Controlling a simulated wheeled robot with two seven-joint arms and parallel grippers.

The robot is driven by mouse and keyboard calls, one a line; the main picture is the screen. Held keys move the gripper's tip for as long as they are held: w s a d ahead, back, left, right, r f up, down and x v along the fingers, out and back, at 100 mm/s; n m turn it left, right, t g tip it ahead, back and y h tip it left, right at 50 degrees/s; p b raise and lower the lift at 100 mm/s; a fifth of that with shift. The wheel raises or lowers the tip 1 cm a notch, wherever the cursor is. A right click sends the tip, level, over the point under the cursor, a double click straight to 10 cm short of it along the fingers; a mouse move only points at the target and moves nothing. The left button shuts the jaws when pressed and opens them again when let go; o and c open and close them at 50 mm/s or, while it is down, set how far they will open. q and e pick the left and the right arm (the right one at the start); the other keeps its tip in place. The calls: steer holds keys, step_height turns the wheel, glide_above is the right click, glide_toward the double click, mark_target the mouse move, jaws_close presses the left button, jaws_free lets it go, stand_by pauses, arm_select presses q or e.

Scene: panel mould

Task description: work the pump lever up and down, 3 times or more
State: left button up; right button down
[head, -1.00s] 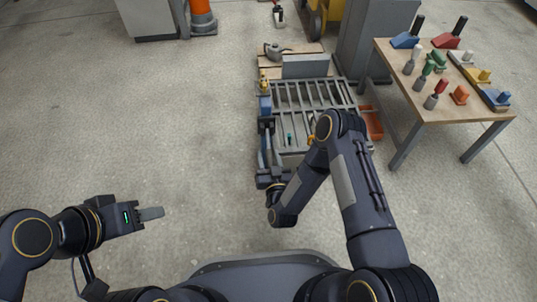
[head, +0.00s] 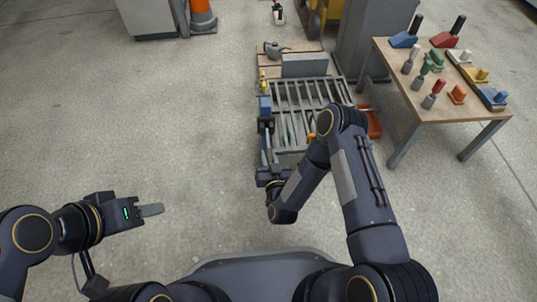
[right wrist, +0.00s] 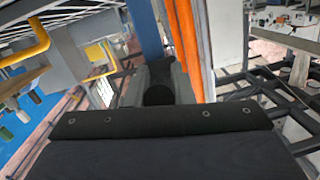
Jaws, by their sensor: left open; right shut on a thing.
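The pump (head: 265,104), with a blue body, stands at the left edge of a slatted grey frame in the head view. Its lever (head: 268,150) runs from there toward me. My right gripper (head: 267,172) is at the lever's near end and is shut on it; my own wrist hides much of the grip. In the right wrist view the fingers (right wrist: 160,80) close around a dark round end, with a blue bar and an orange bar beyond. My left gripper (head: 152,210) is open and empty over bare floor at the left, away from the pump.
The slatted grey frame (head: 300,95) lies beyond my right arm. A wooden table (head: 440,105) with coloured tools stands at the right. An orange tray (head: 374,122) sits beside the frame. A traffic cone (head: 202,15) stands at the back. The floor at left is clear.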

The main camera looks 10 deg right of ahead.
mark_target(269, 154)
steer(key=r+g+p, duration=0.3)
steer(key=p, duration=0.2)
steer(key=r+g+p, duration=0.2)
steer(key=g+p, duration=0.1)
steer(key=p, duration=0.3)
steer(key=r+g+p, duration=0.3)
steer(key=p, duration=0.2)
steer(key=shift+s+r+m+g+h, duration=0.3)
steer(key=shift+s+r, duration=0.05)
steer(key=shift+s, duration=0.05)
steer(key=shift+w+r+g+p, duration=0.25)
steer(key=shift+g+p, duration=0.55)
steer(key=shift+p, duration=0.4)
steer(key=c, duration=1.3)
jaws_free()
steer(key=shift+o, duration=0.2)
steer(key=p+v, duration=0.1)
steer(key=v, duration=0.6)
steer(key=shift+s+r+p, duration=0.25)
steer(key=shift+r+p, duration=0.1)
steer(key=shift+p, duration=0.05)
